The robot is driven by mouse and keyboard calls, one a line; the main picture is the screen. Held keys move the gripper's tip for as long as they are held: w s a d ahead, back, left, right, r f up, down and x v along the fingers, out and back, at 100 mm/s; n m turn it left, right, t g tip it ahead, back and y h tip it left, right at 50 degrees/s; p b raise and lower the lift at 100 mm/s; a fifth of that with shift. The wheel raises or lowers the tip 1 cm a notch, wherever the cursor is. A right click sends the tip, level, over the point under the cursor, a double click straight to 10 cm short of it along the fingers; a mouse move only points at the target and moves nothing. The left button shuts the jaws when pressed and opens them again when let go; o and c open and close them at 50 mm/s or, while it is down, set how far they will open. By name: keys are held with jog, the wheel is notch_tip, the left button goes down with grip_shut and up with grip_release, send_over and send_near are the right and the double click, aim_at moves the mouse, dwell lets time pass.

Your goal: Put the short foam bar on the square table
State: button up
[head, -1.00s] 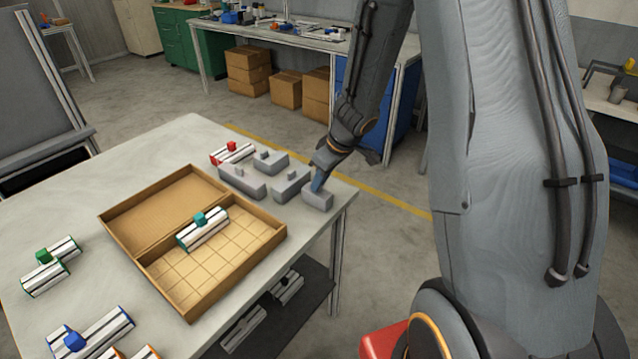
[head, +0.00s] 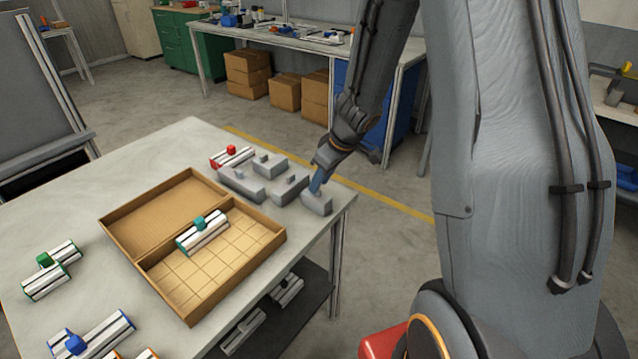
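Several grey foam bars lie grouped near the right corner of the pale table (head: 110,185). The nearest short, blocky one (head: 317,205) is beside the table's right edge and looks like the short foam bar. My gripper (head: 316,186) points down at it, with blue fingertips at its top. Its far side is partly hidden by the fingers. I cannot tell whether the fingers are closed on it. Another bar (head: 289,191) lies just left of it, with a longer one (head: 240,184) further left and one (head: 269,167) behind. I cannot tell whether this pale table is the square table.
A red-knobbed piece (head: 232,156) is behind the bars; green (head: 50,270) and blue (head: 92,335) ones are at left. A cluttered workbench (head: 290,35) stands behind.

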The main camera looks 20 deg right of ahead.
aim_at(326, 198)
notch_tip(326, 198, up, 13)
jog(key=s+d+m+t+h+p, duration=0.1)
jog(key=m+t+p, duration=0.1)
jog(key=t, duration=0.1)
jog(key=s+a+m+g, duration=0.2)
jog(key=s, duration=0.7)
jog(key=s+a+f+m+g+h, duration=0.1)
jog(key=s+a+m+g, duration=0.1)
jog(key=s, duration=0.8)
jog(key=shift+s+a+m+g+h, duration=0.2)
jog(key=shift+m+g+h, duration=0.1)
jog(key=shift+m+g, duration=0.15)
jog(key=shift+f, duration=0.15)
notch_tip(326, 198, down, 4)
jog(key=b, duration=0.2)
jog(key=shift+r+g+b, duration=0.25)
jog(key=shift+b, duration=0.1)
